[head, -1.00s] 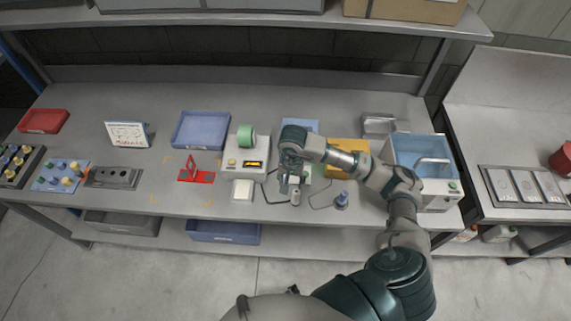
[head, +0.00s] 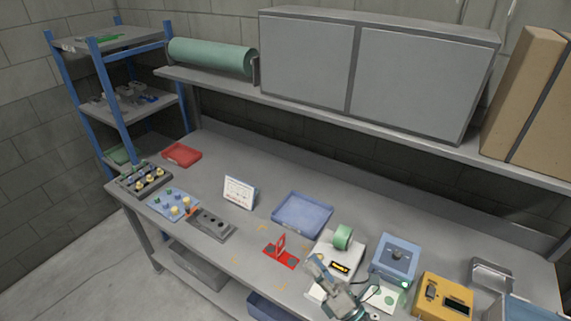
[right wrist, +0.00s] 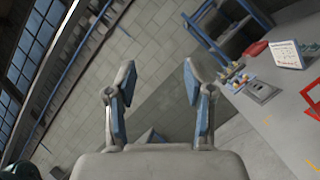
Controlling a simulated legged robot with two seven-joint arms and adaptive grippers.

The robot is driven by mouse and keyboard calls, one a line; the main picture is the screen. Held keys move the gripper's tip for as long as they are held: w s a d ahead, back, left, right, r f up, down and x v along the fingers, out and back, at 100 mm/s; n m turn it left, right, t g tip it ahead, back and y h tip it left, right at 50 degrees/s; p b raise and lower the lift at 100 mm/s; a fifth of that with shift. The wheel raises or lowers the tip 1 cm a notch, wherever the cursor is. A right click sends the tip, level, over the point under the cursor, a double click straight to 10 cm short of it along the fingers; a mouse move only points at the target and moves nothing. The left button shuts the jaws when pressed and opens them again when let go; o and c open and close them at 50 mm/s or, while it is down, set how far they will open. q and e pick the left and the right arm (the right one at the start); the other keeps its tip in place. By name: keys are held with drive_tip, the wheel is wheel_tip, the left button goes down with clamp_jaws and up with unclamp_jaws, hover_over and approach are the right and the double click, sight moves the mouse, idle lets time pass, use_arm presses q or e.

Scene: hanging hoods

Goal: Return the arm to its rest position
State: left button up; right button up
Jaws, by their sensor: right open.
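My right gripper (head: 333,284) shows at the bottom of the head view, over the front part of the workbench, just in front of the white device with the green roll. In the right wrist view my right gripper (right wrist: 158,85) has its two fingers wide apart with nothing between them. Past the fingers are a block wall and floor. Most of my right arm is out of the head view. My left gripper is not in view.
The workbench (head: 225,172) holds a red tray (head: 181,155), a blue tray (head: 302,214), a red fixture (head: 281,253), a white device (head: 338,258), a blue device (head: 394,258) and a yellow device (head: 443,297). A grey cabinet (head: 375,70) hangs above. A blue-framed shelf (head: 110,90) stands left.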

drive_tip(key=w+d+f+m+t+h, duration=0.25)
drive_tip(key=d+f+m+h, duration=0.8)
drive_tip(key=m, duration=0.75)
drive_tip(key=s+d+f+m+g+h, duration=0.55)
drive_tip(key=f+m+h, duration=0.2)
drive_tip(key=f, duration=0.25)
drive_tip(key=s+a+f+m+g+y, duration=0.1)
drive_tip(key=s+f+m+g, duration=0.4)
drive_tip(key=s, duration=0.4)
drive_tip(key=s+f+m+g+y, duration=0.1)
drive_tip(key=s+f+m+g, duration=0.1)
drive_tip(key=s+f+g, duration=0.55)
drive_tip(key=s+d+f+b, duration=0.1)
drive_tip(key=s+f, duration=0.1)
drive_tip(key=f, duration=1.2)
drive_tip(key=s+f, duration=0.2)
drive_tip(key=f, duration=1.3)
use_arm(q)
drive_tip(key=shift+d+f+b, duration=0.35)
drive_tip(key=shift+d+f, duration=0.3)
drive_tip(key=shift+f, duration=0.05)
use_arm(e)
drive_tip(key=s+d+f, duration=0.2)
drive_tip(key=s+f, duration=1.3)
drive_tip(key=s, duration=0.2)
drive_tip(key=shift+d, duration=0.35)
